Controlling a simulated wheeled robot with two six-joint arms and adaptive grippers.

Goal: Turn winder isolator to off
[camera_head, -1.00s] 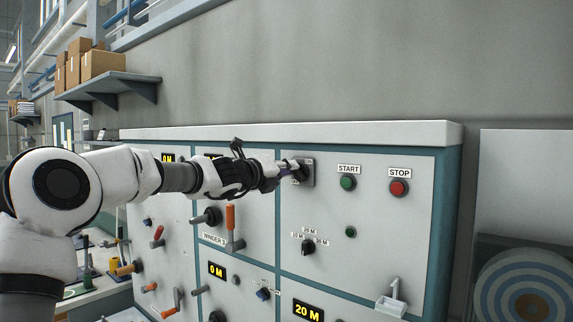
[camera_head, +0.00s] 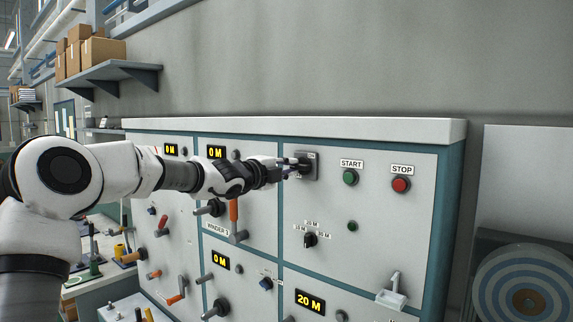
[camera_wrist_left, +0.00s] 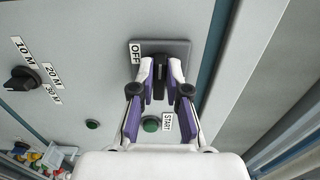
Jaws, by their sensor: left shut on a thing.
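The winder isolator (camera_head: 311,160) is a dark grey plate with a black knob, on the upper part of the panel to the left of the START button. In the left wrist view its plate (camera_wrist_left: 181,49) carries an OFF label (camera_wrist_left: 136,54) beside the knob (camera_wrist_left: 159,78). My left gripper (camera_head: 290,167) reaches in from the left. In the wrist view its purple-padded fingers (camera_wrist_left: 160,74) stand on both sides of the knob and are shut on it. The fingers partly hide the knob in the head view. My right gripper is not in view.
The green START button (camera_head: 350,177) and red STOP button (camera_head: 401,185) are to the right. A black selector (camera_head: 310,240) and a small green button (camera_head: 352,226) sit below. An orange-handled lever (camera_head: 234,218) stands under my left forearm. A ledge (camera_head: 300,129) tops the panel.

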